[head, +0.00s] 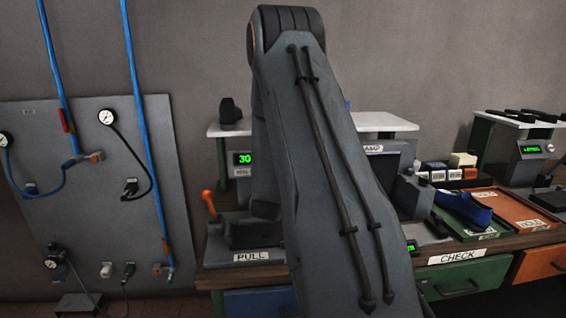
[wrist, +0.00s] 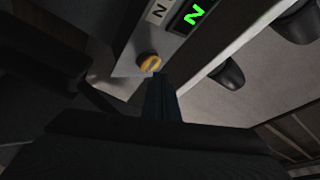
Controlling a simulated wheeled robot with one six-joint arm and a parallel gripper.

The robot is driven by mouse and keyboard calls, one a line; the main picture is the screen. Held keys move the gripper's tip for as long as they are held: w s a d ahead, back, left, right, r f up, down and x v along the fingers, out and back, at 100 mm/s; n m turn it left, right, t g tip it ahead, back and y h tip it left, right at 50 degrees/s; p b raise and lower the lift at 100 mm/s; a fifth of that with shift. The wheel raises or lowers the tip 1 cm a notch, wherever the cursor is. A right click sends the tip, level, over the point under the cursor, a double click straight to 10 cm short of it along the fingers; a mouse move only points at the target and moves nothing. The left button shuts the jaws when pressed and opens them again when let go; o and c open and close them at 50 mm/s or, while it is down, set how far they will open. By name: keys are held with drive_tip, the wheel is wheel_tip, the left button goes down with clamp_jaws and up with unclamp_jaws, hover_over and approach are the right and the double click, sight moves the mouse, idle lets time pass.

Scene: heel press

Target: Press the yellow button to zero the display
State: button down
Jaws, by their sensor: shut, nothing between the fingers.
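The yellow button (wrist: 150,61) is round and sits on a light grey panel (wrist: 125,67) in the wrist view. My gripper (wrist: 159,77) is shut and empty. Its tips appear just below and right of the button, very near or overlapping its edge; I cannot tell whether they touch it. In the head view my arm hides my gripper, and I cannot make out this button there.
In the head view, a green display (head: 243,158) reads 30 beside my arm. An orange lever (head: 209,203) stands left. A blue object (head: 462,208) lies in a green tray, with an orange tray (head: 510,207) beside it. Another display unit (head: 530,150) is far right.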

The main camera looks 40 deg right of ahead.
drive_tip(key=shift+f, duration=0.1)
drive_tip(key=shift+w+d+f+b, duration=0.15)
drive_tip(key=shift+w+d+b, duration=0.1)
drive_tip(key=shift+b, duration=0.25)
drive_tip(key=shift+w+d+f+b, duration=0.15)
drive_tip(key=shift+w+f+b, duration=0.15)
drive_tip(key=shift+b, duration=0.15)
idle(0.6)
drive_tip(key=shift+s+r, duration=0.1)
drive_tip(key=shift+r, duration=0.05)
drive_tip(key=shift+s+a+r+p, duration=0.35)
drive_tip(key=shift+s+a+r, duration=0.05)
drive_tip(key=shift+s, duration=0.1)
drive_tip(key=shift+r, duration=0.1)
idle(0.4)
drive_tip(key=s+a+r+p, duration=0.2)
drive_tip(key=s, duration=0.1)
drive_tip(key=shift+s+r, duration=0.2)
drive_tip(key=shift+r, duration=0.2)
drive_tip(key=shift+a, duration=0.1)
idle(0.6)
